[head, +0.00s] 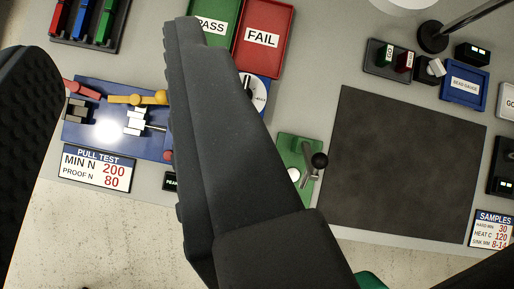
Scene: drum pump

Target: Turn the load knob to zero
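My gripper (112,60) is open, its two black fingers wide apart with nothing held between them. A round white dial with a black pointer or knob (260,92), on a blue backing, sits just right of the right finger and is partly hidden by it. I take this to be the load knob; its lettering and setting are too small to read. The blue pull test rig (85,128), with a yellow lever and pale metal clamps, shows between the fingers. Its sign (97,168) reads "PULL TEST, MIN N 200, PROOF N 80".
Green PASS (212,28) and red FAIL (262,38) trays lie at the back. A dark mat (400,165) is clear. A lamp post (433,37) stands at the back right.

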